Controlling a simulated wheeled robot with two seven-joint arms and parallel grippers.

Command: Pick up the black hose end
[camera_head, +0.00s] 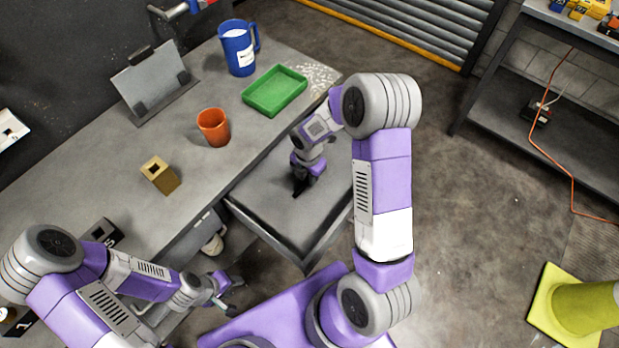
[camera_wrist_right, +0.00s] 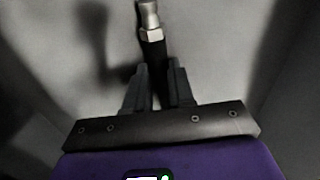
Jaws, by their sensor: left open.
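The black hose end (camera_wrist_right: 152,52) shows in the right wrist view as a short black piece with a metal hex fitting at its tip. My right gripper (camera_wrist_right: 160,78) has its two fingers close together, one on each side of the hose end, with the hose between them. In the head view my right gripper (camera_head: 300,186) points down into the grey drawer or tray (camera_head: 262,208) beside the bench; the hose end is too small and hidden to make out there. My left gripper (camera_head: 226,293) is open and empty, low in front of the bench.
The grey bench (camera_head: 100,195) carries a blue jug (camera_head: 238,50), green tray (camera_head: 274,91), orange cup (camera_head: 213,128), brown block (camera_head: 160,175) and tilted grey panel (camera_head: 150,80). A shelf (camera_head: 560,110) stands right. A yellow-green cone (camera_head: 580,305) is on the otherwise open floor.

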